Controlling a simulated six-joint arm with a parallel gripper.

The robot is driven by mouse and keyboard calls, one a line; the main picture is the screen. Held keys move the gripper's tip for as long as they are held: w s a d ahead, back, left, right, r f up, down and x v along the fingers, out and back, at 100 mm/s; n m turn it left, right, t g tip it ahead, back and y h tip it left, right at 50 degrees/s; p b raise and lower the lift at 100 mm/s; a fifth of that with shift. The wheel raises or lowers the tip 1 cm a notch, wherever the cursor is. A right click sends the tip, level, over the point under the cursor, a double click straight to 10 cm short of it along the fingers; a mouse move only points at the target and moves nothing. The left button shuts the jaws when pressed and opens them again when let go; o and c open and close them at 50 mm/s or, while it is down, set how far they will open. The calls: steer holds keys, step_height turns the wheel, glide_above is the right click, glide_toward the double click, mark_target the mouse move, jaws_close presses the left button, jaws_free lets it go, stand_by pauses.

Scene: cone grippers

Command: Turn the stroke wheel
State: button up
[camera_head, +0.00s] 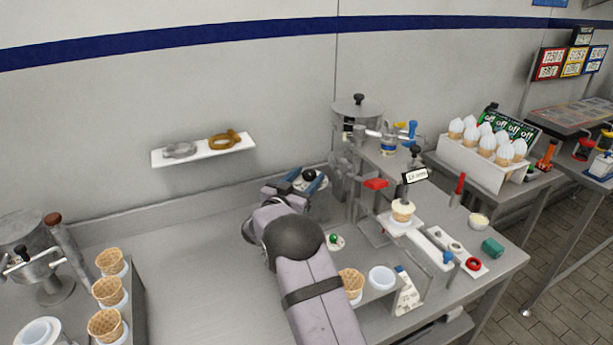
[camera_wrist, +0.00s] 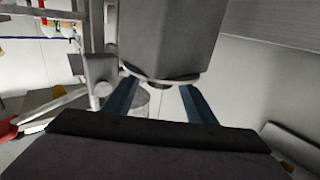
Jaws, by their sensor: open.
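My gripper (camera_head: 304,184) is at the back of the steel counter, left of the filling machine. Its two blue fingers are spread apart. A dark round knob (camera_head: 308,175) shows between or just behind them. In the wrist view my gripper (camera_wrist: 158,92) is open, with a grey block (camera_wrist: 170,35) across the top and a dark round underside between the fingers. I cannot tell whether the fingers touch it.
The filling machine (camera_head: 357,125) has a red handle (camera_head: 376,184) close to my gripper's right. Empty cones (camera_head: 108,291) stand at the left; a cone (camera_head: 350,281) and a white cup (camera_head: 381,278) stand right of my arm.

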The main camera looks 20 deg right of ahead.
steer(key=shift+c, duration=0.4)
steer(key=c, duration=1)
steer(key=shift+o, duration=0.2)
